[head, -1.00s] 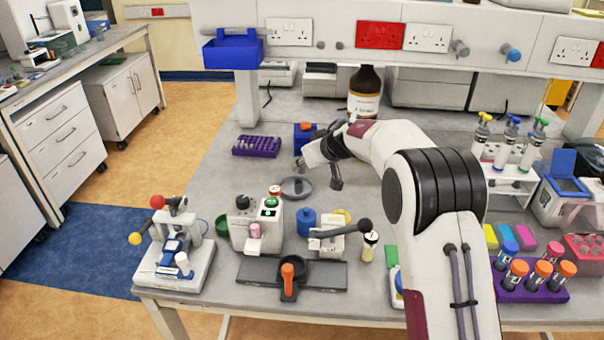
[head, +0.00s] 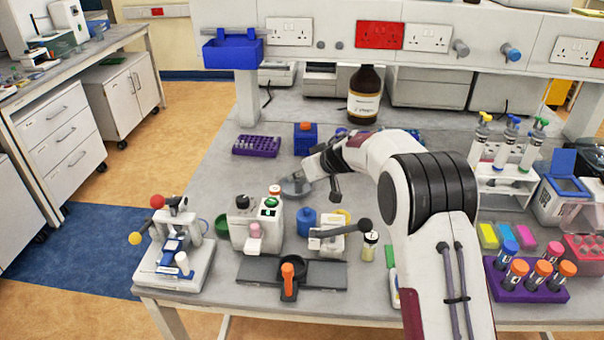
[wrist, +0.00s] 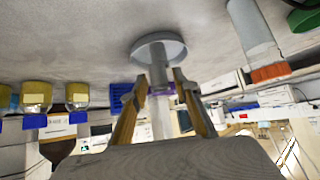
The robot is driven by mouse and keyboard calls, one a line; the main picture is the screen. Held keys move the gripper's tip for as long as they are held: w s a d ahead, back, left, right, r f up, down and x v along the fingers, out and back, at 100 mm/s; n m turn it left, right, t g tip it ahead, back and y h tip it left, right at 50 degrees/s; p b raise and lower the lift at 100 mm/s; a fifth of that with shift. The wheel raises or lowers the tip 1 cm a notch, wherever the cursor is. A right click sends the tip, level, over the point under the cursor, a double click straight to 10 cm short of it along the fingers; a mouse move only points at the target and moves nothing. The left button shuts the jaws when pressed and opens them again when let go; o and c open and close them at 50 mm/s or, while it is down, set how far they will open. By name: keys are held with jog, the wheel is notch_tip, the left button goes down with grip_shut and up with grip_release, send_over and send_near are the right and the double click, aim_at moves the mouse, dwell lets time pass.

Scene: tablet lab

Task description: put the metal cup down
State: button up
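In the head view the cup is mostly hidden by my gripper.
A purple rack (head: 256,146) and a blue box with an orange top (head: 305,138) are behind. The brown bottle (head: 365,95) stands further back. Bare table lies left of the dish.

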jog(key=shift+r, duration=0.1)
dwell(0.3)
jog(key=shift+r, duration=0.1)
jog(key=shift+s+d+r, duration=0.25)
jog(key=shift+r, duration=0.1)
jog(key=v, duration=1.1)
dwell(0.7)
